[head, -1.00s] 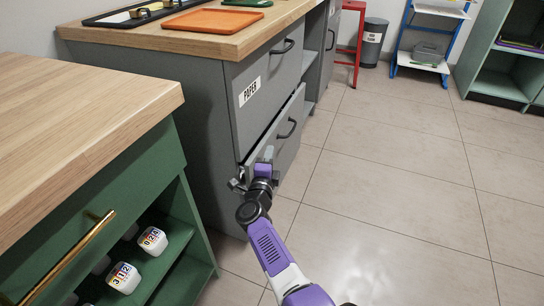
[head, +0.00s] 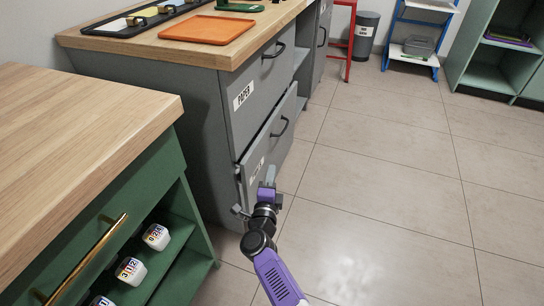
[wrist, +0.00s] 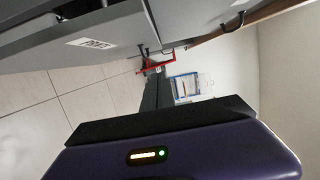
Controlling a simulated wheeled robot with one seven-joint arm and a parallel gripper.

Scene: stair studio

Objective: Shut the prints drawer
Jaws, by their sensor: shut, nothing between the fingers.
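The prints drawer (head: 270,148) is the lower grey drawer of the grey cabinet, under the drawer marked PAPER (head: 243,96). Its front stands slightly proud of the cabinet, with a narrow dark gap along its top. It has a dark bar handle (head: 280,127) and a label partly visible near its left end. My gripper (head: 269,178) is shut and empty, low at the left part of the drawer front. I cannot tell whether it touches.
A green cabinet (head: 150,165) with a wooden top, a brass handle and white jars stands close on the left. An orange tray (head: 207,29) lies on the grey cabinet's top. A red stool (head: 350,40) and a bin (head: 363,37) are behind. The tiled floor on the right is clear.

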